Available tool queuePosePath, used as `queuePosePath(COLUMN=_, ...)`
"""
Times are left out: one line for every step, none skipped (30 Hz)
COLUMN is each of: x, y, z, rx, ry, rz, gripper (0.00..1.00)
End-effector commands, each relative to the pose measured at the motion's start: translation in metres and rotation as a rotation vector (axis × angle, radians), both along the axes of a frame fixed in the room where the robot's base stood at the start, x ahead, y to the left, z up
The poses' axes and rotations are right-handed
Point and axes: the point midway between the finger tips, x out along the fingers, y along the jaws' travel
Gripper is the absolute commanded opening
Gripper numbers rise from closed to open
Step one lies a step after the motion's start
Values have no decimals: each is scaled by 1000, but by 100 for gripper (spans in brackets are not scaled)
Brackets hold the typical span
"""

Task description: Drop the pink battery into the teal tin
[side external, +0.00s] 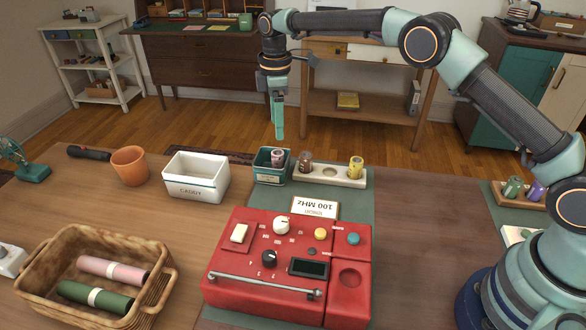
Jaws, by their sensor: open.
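The teal tin (266,179) is a small open box with a pale label on its front, standing on the green mat at the back of the table. A pinkish battery (278,157) shows inside the tin, its upper end rising above the rim; its lower part is hidden by the tin wall. My gripper (279,136) points straight down above the tin, open and empty, with its fingertips a little above the battery and apart from it.
A cream holder (330,175) with a brown battery (305,161) and a yellow battery (355,167) adjoins the tin's right side. A white caddy (196,178) stands left. A red device (287,266) and a wicker basket (95,277) with two rolls lie in front.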

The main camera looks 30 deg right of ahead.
Motion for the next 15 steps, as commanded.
queuePosePath(x=1, y=0, z=12, rx=1, ry=-4, rz=0, gripper=75)
queuePosePath(x=1, y=0, z=18, rx=1, ry=-5, rz=0, gripper=75)
queuePosePath(x=1, y=0, z=25, rx=0, ry=-4, rz=0, gripper=75)
queuePosePath(x=1, y=0, z=30, rx=1, ry=-5, rz=0, gripper=75)
queuePosePath(x=1, y=0, z=35, rx=1, ry=-4, rz=0, gripper=75)
queuePosePath(x=1, y=0, z=40, rx=1, ry=-4, rz=0, gripper=75)
queuePosePath(x=1, y=0, z=43, rx=1, ry=-3, rz=0, gripper=75)
queuePosePath(x=1, y=0, z=46, rx=1, ry=-3, rz=0, gripper=75)
queuePosePath(x=0, y=0, z=49, rx=0, ry=-2, rz=0, gripper=75)
queuePosePath(x=0, y=0, z=51, rx=1, ry=-1, rz=0, gripper=75)
queuePosePath(x=0, y=0, z=53, rx=1, ry=-1, rz=0, gripper=75)
queuePosePath(x=0, y=0, z=55, rx=1, ry=-1, rz=0, gripper=75)
queuePosePath(x=0, y=0, z=56, rx=0, ry=-1, rz=0, gripper=75)
queuePosePath(x=0, y=0, z=56, rx=0, ry=0, rz=0, gripper=75)
queuePosePath(x=0, y=0, z=57, rx=0, ry=0, rz=0, gripper=75)
